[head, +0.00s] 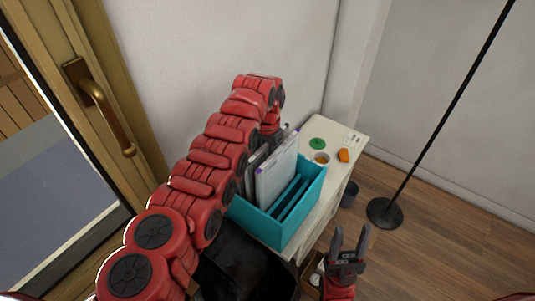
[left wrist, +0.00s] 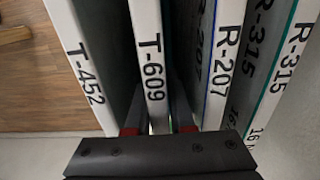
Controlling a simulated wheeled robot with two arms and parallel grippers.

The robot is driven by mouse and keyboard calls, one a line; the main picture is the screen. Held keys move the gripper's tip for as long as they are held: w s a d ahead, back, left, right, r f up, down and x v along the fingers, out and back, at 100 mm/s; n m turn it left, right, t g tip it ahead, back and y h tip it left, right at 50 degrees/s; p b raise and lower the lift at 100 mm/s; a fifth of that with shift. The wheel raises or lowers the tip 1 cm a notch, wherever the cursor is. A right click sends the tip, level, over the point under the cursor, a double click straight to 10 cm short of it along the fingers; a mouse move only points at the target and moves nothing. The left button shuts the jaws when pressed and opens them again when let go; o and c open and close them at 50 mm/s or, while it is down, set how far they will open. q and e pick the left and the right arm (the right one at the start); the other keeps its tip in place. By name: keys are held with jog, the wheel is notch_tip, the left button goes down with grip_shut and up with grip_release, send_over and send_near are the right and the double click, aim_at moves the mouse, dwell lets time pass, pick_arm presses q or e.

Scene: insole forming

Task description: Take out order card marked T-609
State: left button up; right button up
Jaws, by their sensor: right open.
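The order card marked T-609 (left wrist: 152,68) stands on edge in the left wrist view, between the T-452 card (left wrist: 84,70) and the R-207 card (left wrist: 222,65). My left gripper (left wrist: 160,112) has one finger on each side of T-609; I cannot tell whether they press on it. In the head view the left arm reaches over white cards (head: 276,172) standing in a teal box (head: 278,226), and its fingertips are hidden. My right gripper (head: 349,246) is open and empty, to the right of the box.
R-315 cards (left wrist: 285,70) stand beyond R-207. The box is on a pale cabinet (head: 326,203). A green disc (head: 317,144), a round container (head: 322,158) and an orange item (head: 343,155) lie behind it. A black pole stand (head: 384,212) is on the floor at right.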

pick_arm(q)
grip_shut()
jog(key=shift+r, duration=0.15)
